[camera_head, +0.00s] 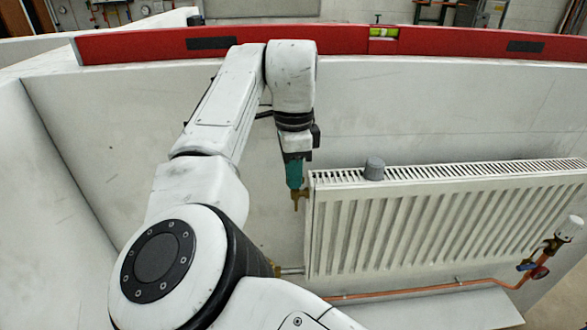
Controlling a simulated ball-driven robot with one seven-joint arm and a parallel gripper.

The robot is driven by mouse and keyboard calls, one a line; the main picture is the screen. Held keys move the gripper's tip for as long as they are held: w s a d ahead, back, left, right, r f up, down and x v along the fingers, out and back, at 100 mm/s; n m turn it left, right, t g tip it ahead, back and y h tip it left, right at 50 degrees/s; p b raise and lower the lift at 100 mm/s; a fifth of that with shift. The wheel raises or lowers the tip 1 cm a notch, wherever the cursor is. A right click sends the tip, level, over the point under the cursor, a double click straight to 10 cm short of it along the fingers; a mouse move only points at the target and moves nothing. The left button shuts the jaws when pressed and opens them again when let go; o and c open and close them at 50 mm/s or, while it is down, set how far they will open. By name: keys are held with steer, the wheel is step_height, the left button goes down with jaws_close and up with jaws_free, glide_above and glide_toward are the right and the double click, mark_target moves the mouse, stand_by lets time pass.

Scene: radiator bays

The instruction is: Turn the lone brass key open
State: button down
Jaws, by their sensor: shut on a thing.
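The brass key (300,198) shows at the upper left end of the white radiator (430,222), just below my gripper (296,186). My gripper points down with its teal end close against the radiator's left edge, and it is shut on the brass key. The fingertips are small here, and the key's upper part is hidden by them. I cannot tell the key's exact angle. The radiator stands against the pale back wall of the bay.
A grey cap-like object (374,168) sits on the radiator's top grille. A red spirit level (440,43) lies along the wall's top edge. A copper pipe (420,289) runs low to a white-headed valve (570,228) at the right. The left bay wall is bare.

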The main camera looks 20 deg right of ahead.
steer(key=n+p, duration=0.2)
steer(key=n, duration=0.1)
steer(key=n+p, duration=0.2)
steer(key=p, duration=0.1)
steer(key=shift+s+r+n, duration=0.1)
steer(key=shift+r+n, duration=0.1)
steer(key=shift+n, duration=0.2)
steer(key=shift+f+n+p, duration=0.1)
steer(key=shift+n+p, duration=0.55)
steer(key=shift+n, duration=1.85)
steer(key=c, duration=1.3)
jaws_free()
steer(key=shift+o, duration=0.2)
step_height(320, 180, up, 11)
steer(key=shift+f, duration=0.15)
